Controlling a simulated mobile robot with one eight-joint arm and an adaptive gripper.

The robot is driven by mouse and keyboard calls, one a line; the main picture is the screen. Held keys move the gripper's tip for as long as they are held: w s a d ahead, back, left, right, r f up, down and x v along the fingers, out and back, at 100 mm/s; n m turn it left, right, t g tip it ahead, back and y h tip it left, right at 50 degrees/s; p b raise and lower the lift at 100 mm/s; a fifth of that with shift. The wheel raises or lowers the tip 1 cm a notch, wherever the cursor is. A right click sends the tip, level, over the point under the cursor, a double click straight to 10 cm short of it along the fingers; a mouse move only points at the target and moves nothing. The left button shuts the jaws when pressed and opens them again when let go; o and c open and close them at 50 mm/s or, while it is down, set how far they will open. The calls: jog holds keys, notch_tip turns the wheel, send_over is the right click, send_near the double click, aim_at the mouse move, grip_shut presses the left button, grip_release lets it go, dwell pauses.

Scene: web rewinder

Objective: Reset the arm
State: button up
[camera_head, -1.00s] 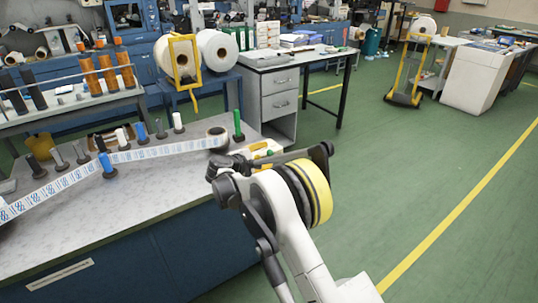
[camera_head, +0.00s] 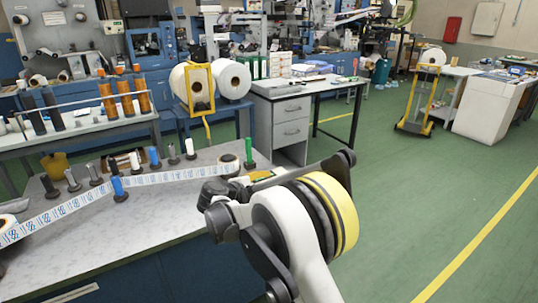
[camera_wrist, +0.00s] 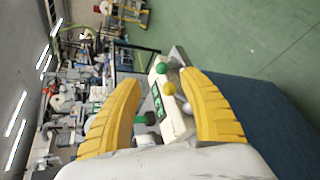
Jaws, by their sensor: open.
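My gripper (camera_wrist: 160,76) shows in the wrist view with its two yellow fingers spread wide. It is open, and nothing is held between the fingers. A pale control box (camera_wrist: 172,104) with green, yellow and silver knobs lies beyond the fingers, and I see no contact with it. In the head view my white arm, with its yellow band, is folded in the lower middle, and my gripper cannot be made out there.
The rewinder bench (camera_head: 170,215) carries a printed web (camera_head: 75,208) running past several posts to a roll (camera_head: 229,163). A green post (camera_head: 249,152) stands near its right end. White rolls (camera_head: 233,79) and a grey desk (camera_head: 283,128) stand behind. Green floor (camera_head: 430,190) lies clear at right.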

jog(key=s+d+r+m+g+y, duration=0.2)
jog(key=s+d+r+m, duration=0.2)
jog(key=s+d+r, duration=0.35)
jog(key=s+d+r+m+g+y, duration=0.1)
jog(key=s+d+r+m+g, duration=0.15)
jog(key=s+d+r, duration=0.5)
jog(key=s+d+f+m+y, duration=0.1)
jog(key=s+d+f+m, duration=0.1)
jog(key=s, duration=0.7)
jog(key=s+d+f+m+y, duration=0.2)
jog(key=s+d+m, duration=0.1)
jog(key=s, duration=0.6)
jog(key=s+d+f+m+y, duration=0.1)
jog(key=s+d+f+m, duration=0.2)
jog(key=s, duration=0.6)
jog(key=shift+s+m+y, duration=0.2)
jog(key=shift+m+y, duration=0.2)
jog(key=shift+m, duration=0.45)
jog(key=shift+t, duration=0.25)
